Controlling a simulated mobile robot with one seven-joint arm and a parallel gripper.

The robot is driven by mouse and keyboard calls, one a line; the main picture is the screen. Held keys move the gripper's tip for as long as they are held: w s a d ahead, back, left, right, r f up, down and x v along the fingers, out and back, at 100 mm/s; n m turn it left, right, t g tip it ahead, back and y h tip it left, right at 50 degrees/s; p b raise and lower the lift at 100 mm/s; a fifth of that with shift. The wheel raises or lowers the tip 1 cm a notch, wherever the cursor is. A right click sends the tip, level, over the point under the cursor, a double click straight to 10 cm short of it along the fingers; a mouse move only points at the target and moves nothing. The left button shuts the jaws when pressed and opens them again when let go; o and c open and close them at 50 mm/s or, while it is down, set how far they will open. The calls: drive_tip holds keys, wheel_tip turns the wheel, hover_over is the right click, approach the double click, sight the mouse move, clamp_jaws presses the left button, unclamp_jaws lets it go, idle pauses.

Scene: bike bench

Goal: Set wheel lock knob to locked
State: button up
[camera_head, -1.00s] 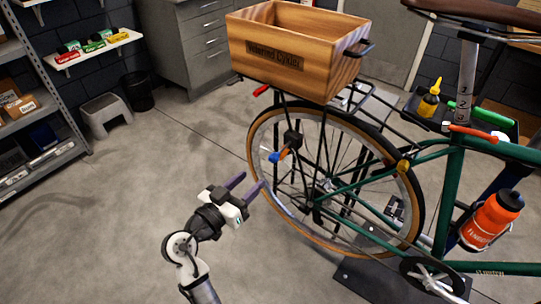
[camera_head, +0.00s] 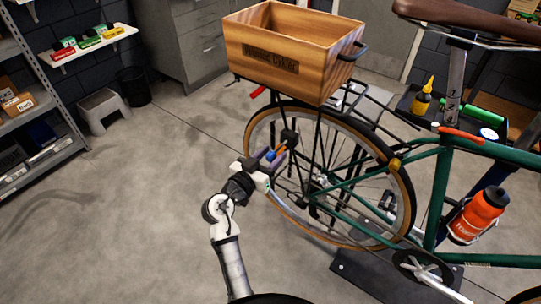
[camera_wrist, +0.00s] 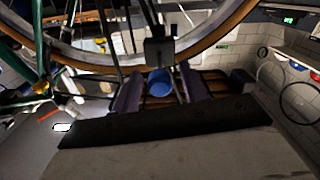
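The wheel lock is a black box (camera_head: 289,137) at the rear wheel's left side. Its knob (camera_head: 270,155) has a blue end and an orange part (camera_head: 281,148) beside it. In the wrist view the blue round end of the knob (camera_wrist: 159,83) faces me, below the dark lock box (camera_wrist: 160,50). My gripper (camera_head: 273,160) is at the knob. Its two purple fingers (camera_wrist: 158,92) stand on either side of the blue end, with narrow gaps showing. The gripper looks open. Part of the knob is hidden by the fingers in the head view.
The rear wheel (camera_head: 400,205) and green frame (camera_head: 437,190) stand to the right of my gripper. A wooden crate (camera_head: 245,45) sits on the rack above. A dark stand plate (camera_head: 350,272) is on the floor.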

clamp_jaws()
drive_tip(key=b+x, duration=0.2)
drive_tip(key=x, duration=0.1)
drive_tip(key=shift+o, duration=0.6)
unclamp_jaws()
drive_tip(key=shift+s, duration=0.1)
drive_tip(key=shift+s+a+f, duration=0.1)
drive_tip(key=shift+s+a, duration=0.3)
drive_tip(key=shift+s, duration=0.05)
drive_tip(key=b+v, duration=0.4)
drive_tip(key=v, duration=0.8)
drive_tip(key=shift+s+a, duration=0.15)
drive_tip(key=shift+s, duration=0.15)
